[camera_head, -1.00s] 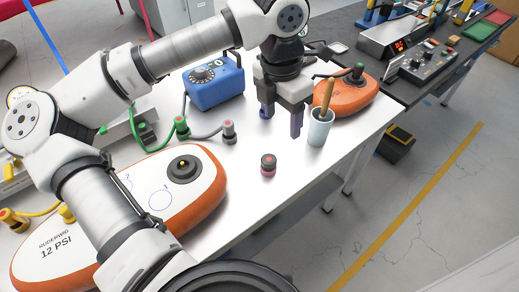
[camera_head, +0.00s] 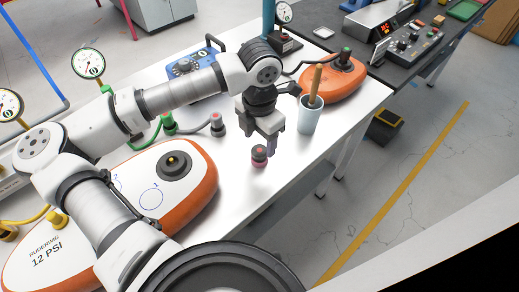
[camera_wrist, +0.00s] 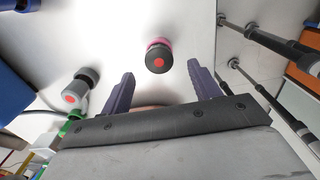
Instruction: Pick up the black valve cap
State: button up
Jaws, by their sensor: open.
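The black valve cap (camera_head: 259,152) has a reddish dot on top and a pink base, and stands upright on the white table. In the wrist view the cap (camera_wrist: 159,62) is a dark round top with a red centre and a pink rim, ahead of the fingertips and between their lines. My gripper (camera_head: 262,146) is just behind the cap in the head view, fingers pointing down. In the wrist view my gripper (camera_wrist: 159,82) shows two purple-grey fingers spread apart, with nothing between them. Whether a finger touches the cap cannot be told.
A light blue cup (camera_head: 310,118) with a wooden handle stands right of the gripper. An orange-and-white board (camera_head: 190,205) lies to the left. A grey fitting (camera_head: 217,127) with a hose and a blue pump box (camera_head: 190,68) are behind. Bare table (camera_head: 235,195) lies in front of the cap.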

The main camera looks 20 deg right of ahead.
aim_at(260, 150)
jog(key=shift+w+f+p, duration=0.1)
jog(key=shift+f+p, duration=0.35)
jog(key=shift+f, duration=1.4)
jog(key=c, duration=1.1)
jog(key=shift+r, duration=0.1)
